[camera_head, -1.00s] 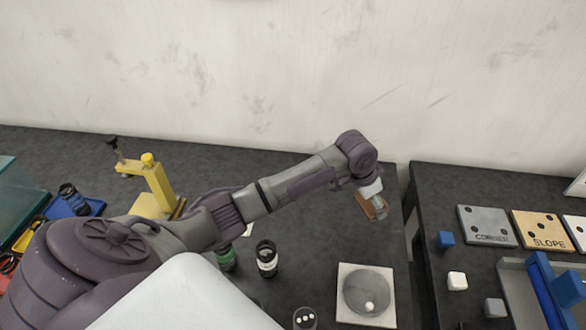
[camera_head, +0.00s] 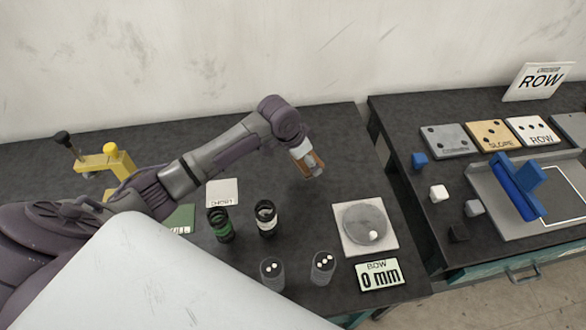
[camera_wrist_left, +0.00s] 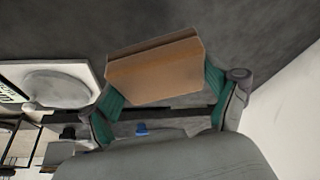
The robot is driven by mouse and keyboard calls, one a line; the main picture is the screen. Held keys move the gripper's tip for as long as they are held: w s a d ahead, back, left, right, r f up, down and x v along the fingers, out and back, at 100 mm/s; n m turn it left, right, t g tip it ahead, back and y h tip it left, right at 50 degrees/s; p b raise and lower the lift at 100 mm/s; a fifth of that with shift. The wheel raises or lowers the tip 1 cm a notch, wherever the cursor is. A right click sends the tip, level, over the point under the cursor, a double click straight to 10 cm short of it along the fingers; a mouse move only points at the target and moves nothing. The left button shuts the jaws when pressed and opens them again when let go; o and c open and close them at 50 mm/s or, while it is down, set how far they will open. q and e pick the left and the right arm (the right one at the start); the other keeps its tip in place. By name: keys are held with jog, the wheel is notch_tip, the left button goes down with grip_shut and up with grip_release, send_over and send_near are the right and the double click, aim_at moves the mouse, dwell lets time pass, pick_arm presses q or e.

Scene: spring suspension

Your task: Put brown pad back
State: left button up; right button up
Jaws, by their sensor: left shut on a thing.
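The brown pad (camera_wrist_left: 155,72) is a small orange-brown block held between the green-lined fingers of my left gripper (camera_wrist_left: 160,90) in the left wrist view. In the head view the brown pad (camera_head: 317,163) shows at the end of my left arm. There my left gripper (camera_head: 308,160) is above the black table, behind and left of the round grey dish on its white plate. My right gripper is in neither view.
The white plate (camera_head: 349,248) with its grey dish stands near the front right, behind a "BOW 0 mm" display (camera_head: 380,275). A gap separates this table from the right table (camera_head: 440,225).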

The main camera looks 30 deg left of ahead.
aim_at(297, 177)
pick_arm(q)
jog(key=a, duration=0.1)
jog(key=s+a+f, duration=0.1)
jog(key=s+a, duration=0.1)
jog(key=shift+f+p, duration=0.4)
notch_tip(297, 177, down, 4)
jog(key=shift+r+p, duration=0.1)
jog(key=shift+p, duration=0.5)
jog(key=shift+f, duration=0.25)
jog(key=o, duration=0.9)
jog(key=shift+f, duration=0.15)
jog(key=shift+c, duration=0.2)
jog(key=shift+r, duration=0.35)
jog(key=b+v, duration=0.1)
jog(key=v, duration=1)
jog(key=shift+s+a+r+b, duration=0.15)
jog(key=shift+r+b, duration=0.15)
